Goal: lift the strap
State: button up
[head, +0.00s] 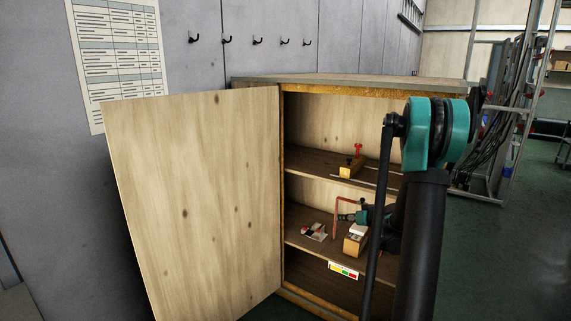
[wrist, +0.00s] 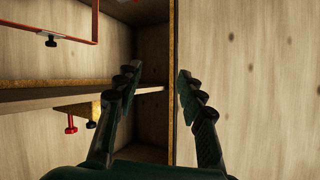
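No part is clearly recognisable as a strap. A thin red bent bar (head: 335,219) stands on the middle shelf of the open cabinet and may be it. In the wrist view, which looks upside down, a red bar (wrist: 96,22) shows at the top left, with a dark knob near it. My gripper (head: 349,217) is inside the cabinet at the middle shelf, close to the red bar in the head view; I cannot tell whether they touch. In the wrist view my gripper (wrist: 157,77) has its fingers spread with nothing between them.
The cabinet door (head: 200,205) stands open on the left. A wooden block with a red knob (head: 357,150) sits on the upper shelf. A white-topped wooden block (head: 355,240) and a small light item with red and dark parts (head: 313,231) are on the middle shelf.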

jog(key=s+a+m+g+h, duration=0.15)
jog(key=s+a, duration=0.25)
jog(key=s, duration=0.5)
jog(key=s+a+n+g+h, duration=0.1)
jog(key=s+a+g, duration=0.25)
jog(key=s, duration=0.65)
jog(key=s+d+f+m+g+h, duration=0.1)
jog(key=s, duration=0.8)
jog(key=s+d+f+m+h, duration=0.1)
jog(key=s+f+h, duration=0.1)
jog(key=s, duration=0.7)
jog(key=shift+s+f+m+g, duration=0.3)
jog(key=shift+s+m+g, duration=0.05)
jog(key=shift+s+g, duration=0.05)
jog(key=shift+c, duration=0.6)
